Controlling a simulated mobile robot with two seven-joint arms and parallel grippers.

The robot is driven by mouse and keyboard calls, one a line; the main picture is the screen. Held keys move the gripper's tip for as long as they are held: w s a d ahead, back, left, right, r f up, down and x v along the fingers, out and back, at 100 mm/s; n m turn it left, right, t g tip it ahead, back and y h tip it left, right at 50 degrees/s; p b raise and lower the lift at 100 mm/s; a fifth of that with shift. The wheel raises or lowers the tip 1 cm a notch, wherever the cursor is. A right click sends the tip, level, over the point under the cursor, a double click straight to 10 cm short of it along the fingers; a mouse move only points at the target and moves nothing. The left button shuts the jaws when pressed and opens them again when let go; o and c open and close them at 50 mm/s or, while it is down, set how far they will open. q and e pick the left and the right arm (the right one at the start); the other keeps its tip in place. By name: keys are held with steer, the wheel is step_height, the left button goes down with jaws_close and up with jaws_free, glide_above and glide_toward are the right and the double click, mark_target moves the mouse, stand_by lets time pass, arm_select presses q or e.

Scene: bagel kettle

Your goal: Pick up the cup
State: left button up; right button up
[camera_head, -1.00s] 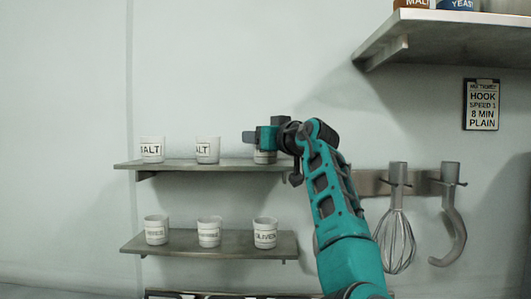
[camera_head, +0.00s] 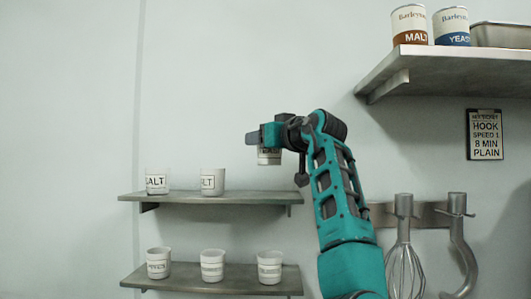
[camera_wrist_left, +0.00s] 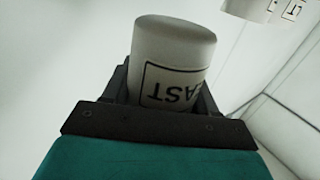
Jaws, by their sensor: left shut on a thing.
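My left gripper (camera_head: 266,136) is shut on a white cup (camera_head: 269,156) and holds it above the right end of the upper small shelf (camera_head: 240,198), clear of it. In the left wrist view the cup (camera_wrist_left: 172,45) sits between the two fingers, its black-framed label upside down and reading "AST". The gripper covers the cup's upper part in the head view. My right gripper is not in view.
Two white cups (camera_head: 157,181) (camera_head: 212,182) stand on the upper shelf and three (camera_head: 158,263) (camera_head: 212,265) (camera_head: 270,267) on the lower shelf (camera_head: 180,287). A high shelf (camera_head: 440,62) holds tins. A whisk (camera_head: 405,262) and hook (camera_head: 462,250) hang at right.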

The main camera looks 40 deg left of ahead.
arm_select(q)
steer(key=s+d+b, duration=0.3)
steer(key=s+d, duration=0.8)
steer(key=s, duration=0.2)
steer(key=shift+d, duration=0.15)
steer(key=shift+s, duration=0.1)
